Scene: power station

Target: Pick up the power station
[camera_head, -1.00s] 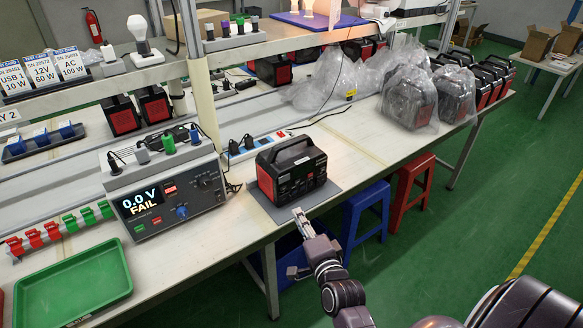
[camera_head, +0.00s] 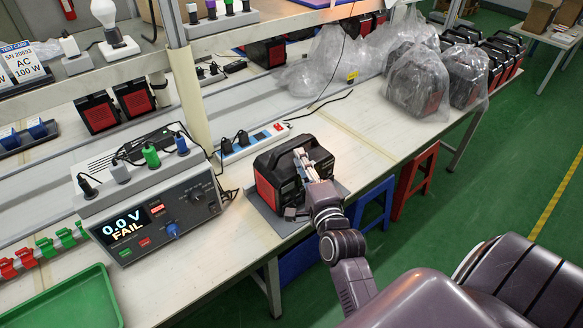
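The power station (camera_head: 268,188), a black box with red end panels and a top handle, stands upright on a dark grey mat (camera_head: 262,218) near the table's front edge. My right gripper (camera_head: 302,162) is over the front right part of the power station, its fingers near the top handle. It hides part of the front and handle. I cannot tell whether the fingers are around the handle or only in front of it, or whether they touch. My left gripper is not in view.
A tester (camera_head: 152,212) reading "0.0 V FAIL" stands left of the power station. A power strip (camera_head: 254,140) lies behind it. Bagged power stations (camera_head: 418,80) stand farther right. A green tray (camera_head: 68,304) is at lower left. Blue and red stools (camera_head: 414,182) stand beside the table.

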